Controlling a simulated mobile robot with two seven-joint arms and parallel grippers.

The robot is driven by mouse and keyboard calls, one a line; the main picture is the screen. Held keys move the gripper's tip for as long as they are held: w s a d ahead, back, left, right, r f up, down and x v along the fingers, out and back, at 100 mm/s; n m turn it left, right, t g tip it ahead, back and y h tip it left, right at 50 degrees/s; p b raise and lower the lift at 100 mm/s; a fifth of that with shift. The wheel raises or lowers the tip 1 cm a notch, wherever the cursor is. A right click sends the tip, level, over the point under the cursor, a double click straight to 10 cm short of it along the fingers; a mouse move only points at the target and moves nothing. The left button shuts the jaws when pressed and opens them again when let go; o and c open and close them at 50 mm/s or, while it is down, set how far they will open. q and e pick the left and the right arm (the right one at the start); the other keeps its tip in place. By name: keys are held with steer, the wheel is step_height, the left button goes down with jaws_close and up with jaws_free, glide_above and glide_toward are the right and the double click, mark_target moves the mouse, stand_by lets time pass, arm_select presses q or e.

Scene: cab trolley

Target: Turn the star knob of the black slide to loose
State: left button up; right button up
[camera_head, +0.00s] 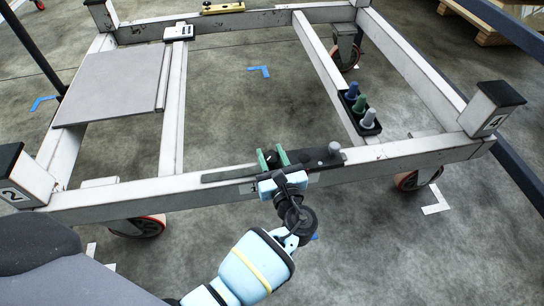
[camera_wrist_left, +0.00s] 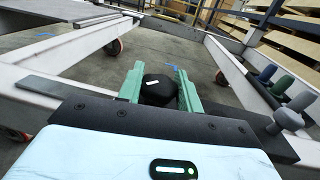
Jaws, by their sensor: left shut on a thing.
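My left gripper (camera_head: 273,158) is at the front rail of the trolley frame, with its green fingers on either side of a black knob. In the left wrist view the gripper (camera_wrist_left: 160,88) is shut on this star knob (camera_wrist_left: 158,91), which is dark and rounded with a small white mark on top. The black slide (camera_head: 312,157) lies along the front rail and shows to the right of the fingers. A grey round-topped post (camera_head: 334,148) stands at its right end. The knob's lower part is hidden by the gripper. My right gripper is not in view.
A grey strip (camera_head: 228,173) lies on the rail left of the gripper. A black holder with blue, green and grey pegs (camera_head: 361,108) sits on a crossbar at right. A grey panel (camera_head: 115,85) covers the left bay. Numbered corner posts (camera_head: 492,108) rise above the rails.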

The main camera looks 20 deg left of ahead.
arm_select(q)
steer(key=shift+n+g+y, duration=0.5)
steer(key=shift+y, duration=0.1)
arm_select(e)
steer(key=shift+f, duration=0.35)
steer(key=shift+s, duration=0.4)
arm_select(q)
steer(key=o, duration=1)
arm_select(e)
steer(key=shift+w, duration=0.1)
